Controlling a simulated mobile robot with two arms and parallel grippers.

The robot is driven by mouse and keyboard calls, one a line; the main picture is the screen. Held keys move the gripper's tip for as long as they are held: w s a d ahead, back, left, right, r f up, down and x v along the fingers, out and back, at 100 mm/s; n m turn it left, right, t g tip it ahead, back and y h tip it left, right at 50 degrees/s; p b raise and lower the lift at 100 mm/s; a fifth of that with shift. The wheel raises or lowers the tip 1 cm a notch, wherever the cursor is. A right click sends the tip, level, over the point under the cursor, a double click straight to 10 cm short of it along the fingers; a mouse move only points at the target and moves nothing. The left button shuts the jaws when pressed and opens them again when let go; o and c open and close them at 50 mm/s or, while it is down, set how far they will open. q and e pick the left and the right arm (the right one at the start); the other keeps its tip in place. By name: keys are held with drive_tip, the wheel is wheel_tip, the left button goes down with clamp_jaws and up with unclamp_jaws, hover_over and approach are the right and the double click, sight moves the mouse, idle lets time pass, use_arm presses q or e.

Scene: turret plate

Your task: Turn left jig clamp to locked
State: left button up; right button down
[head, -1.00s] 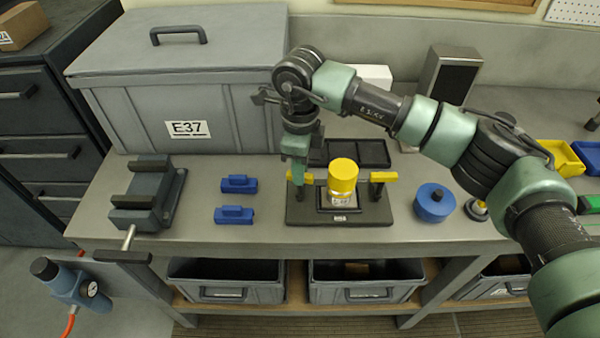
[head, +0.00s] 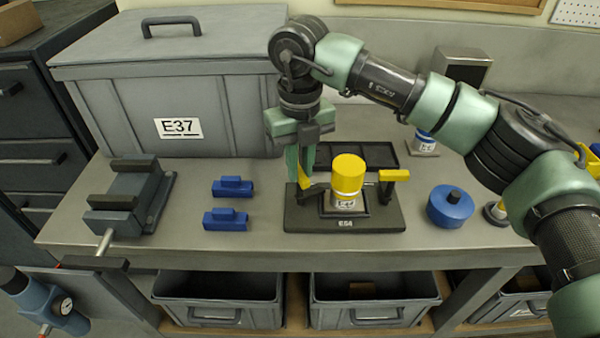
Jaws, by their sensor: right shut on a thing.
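The jig (head: 300,222) is a dark base plate on the bench, holding a jar-like part with a yellow top (head: 349,174) in its middle. The left jig clamp (head: 312,190) has a yellow bar, partly hidden by my fingers; it sits at an angle beside the part. The right jig clamp (head: 394,175) has a yellow bar lying level on a dark post. My right gripper (head: 301,176) points down over the left clamp and is shut on it. My left gripper is not in view.
A big grey box labelled E37 (head: 180,128) stands behind left. A vise (head: 130,198) and two blue blocks (head: 232,187) are left of the jig. A blue round part (head: 451,207) is to the right. A dark tray (head: 362,156) lies behind.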

drive_tip(key=m+b, duration=0.1)
drive_tip(key=m, duration=0.2)
drive_tip(key=shift+w+b, duration=0.1)
drive_tip(key=shift+b, duration=0.3)
drive_tip(key=shift+r+m+b, duration=0.1)
drive_tip(key=shift+m+b, duration=0.3)
drive_tip(key=shift+m, duration=0.4)
drive_tip(key=c, duration=1.4)
unclamp_jaws()
drive_tip(key=shift+o, duration=0.2)
wheel_tip(320, 180, up, 8)
drive_tip(key=shift+f+b, duration=0.1)
drive_tip(key=shift+b, duration=0.4)
